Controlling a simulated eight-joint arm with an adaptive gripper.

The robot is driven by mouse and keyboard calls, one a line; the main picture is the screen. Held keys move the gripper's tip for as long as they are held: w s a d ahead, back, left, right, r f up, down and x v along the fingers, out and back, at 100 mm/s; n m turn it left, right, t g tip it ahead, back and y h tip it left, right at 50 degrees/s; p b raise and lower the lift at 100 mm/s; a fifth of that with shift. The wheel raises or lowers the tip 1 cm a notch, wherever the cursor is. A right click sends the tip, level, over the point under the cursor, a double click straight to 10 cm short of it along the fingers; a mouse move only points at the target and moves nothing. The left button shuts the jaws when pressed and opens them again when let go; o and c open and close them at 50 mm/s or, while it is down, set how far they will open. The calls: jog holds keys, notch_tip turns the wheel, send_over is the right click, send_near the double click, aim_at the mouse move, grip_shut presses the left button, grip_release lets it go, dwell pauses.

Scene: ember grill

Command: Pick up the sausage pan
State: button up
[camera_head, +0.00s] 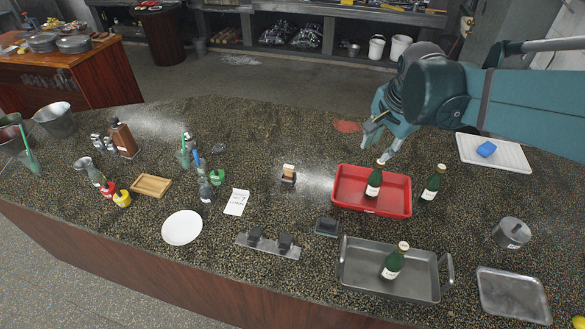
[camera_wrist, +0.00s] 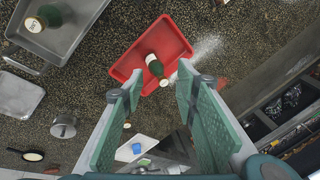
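No sausages show, so I cannot tell which pan is the sausage pan. A grey steel roasting pan (camera_head: 365,284) with side handles stands at the front of the counter, with a green bottle (camera_head: 393,262) in it. This pan also shows at the top left of the wrist view (camera_wrist: 73,40). A small dark frying pan (camera_wrist: 32,155) with pale contents lies at the lower left of the wrist view. My gripper (camera_head: 382,142) is open and empty, above the counter behind the red tray (camera_head: 372,205). In the wrist view, the tray lies beyond my fingertips (camera_wrist: 152,86).
A green bottle (camera_head: 374,181) is in the red tray, and another (camera_head: 433,184) stands right of it. A steel pot (camera_head: 512,233), a flat metal tray (camera_head: 514,296) and a white board (camera_head: 510,160) with a blue sponge (camera_head: 486,149) are at the right. A plate (camera_head: 182,228) lies left.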

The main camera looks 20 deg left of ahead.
jog(key=w+a+f+m+g, duration=0.1)
jog(key=w+a+f+m, duration=0.15)
jog(key=w+a, duration=0.4)
jog(key=m+g+h, duration=0.1)
jog(key=m+g, duration=0.2)
jog(key=m, duration=0.4)
send_over(289, 166)
jog(key=f, duration=2)
jog(key=shift+d+f, duration=0.3)
jog(key=shift+a+f, duration=0.35)
jog(key=shift+f, duration=0.1)
jog(key=shift+f, duration=0.1)
jog(key=shift+f, duration=1.2)
jog(key=shift+p, duration=0.3)
jog(key=shift+s+f+p, duration=0.1)
jog(key=shift+f+p, duration=0.35)
jog(key=shift+f, duration=2.15)
